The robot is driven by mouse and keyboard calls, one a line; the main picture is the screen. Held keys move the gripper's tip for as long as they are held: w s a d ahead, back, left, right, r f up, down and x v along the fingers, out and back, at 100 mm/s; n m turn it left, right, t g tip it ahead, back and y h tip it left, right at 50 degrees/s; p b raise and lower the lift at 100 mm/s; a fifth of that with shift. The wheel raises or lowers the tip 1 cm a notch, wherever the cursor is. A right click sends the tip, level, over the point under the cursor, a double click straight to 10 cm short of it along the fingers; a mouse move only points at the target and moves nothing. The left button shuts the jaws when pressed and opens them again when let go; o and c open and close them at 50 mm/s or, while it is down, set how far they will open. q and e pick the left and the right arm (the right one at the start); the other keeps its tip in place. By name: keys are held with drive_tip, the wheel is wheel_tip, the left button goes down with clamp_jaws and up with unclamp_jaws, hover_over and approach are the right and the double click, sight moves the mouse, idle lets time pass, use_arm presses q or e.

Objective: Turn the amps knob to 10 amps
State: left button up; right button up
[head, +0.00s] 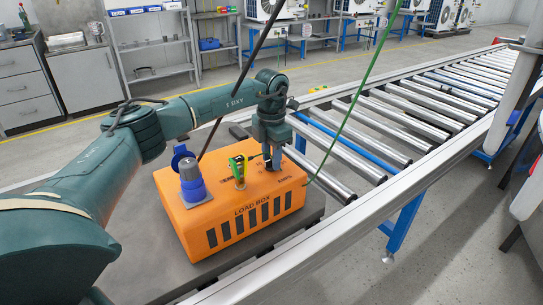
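The orange load box (240,221) sits on a dark grey surface, its vented front with the words LOAD BOX facing me. On its top stand a blue socket with a grey plug-like part (190,182) at the left and a yellow-green upright part (238,168) in the middle. My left gripper (273,163) points down at the right part of the top, its fingertips at or just above the surface. I cannot make out the amps knob; the gripper covers that spot. Small markings beside the fingers are too small to read. Whether the fingers are closed on anything does not show. My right gripper is out of view.
A roller conveyor (395,120) with a metal side rail runs from beside the box to the back right. A green cable and a dark cable hang down near my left wrist. Shelves (150,50) and grey cabinets (84,78) stand at the back left.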

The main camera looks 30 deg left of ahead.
use_arm(q)
drive_tip(key=shift+c, duration=0.3)
clamp_jaws()
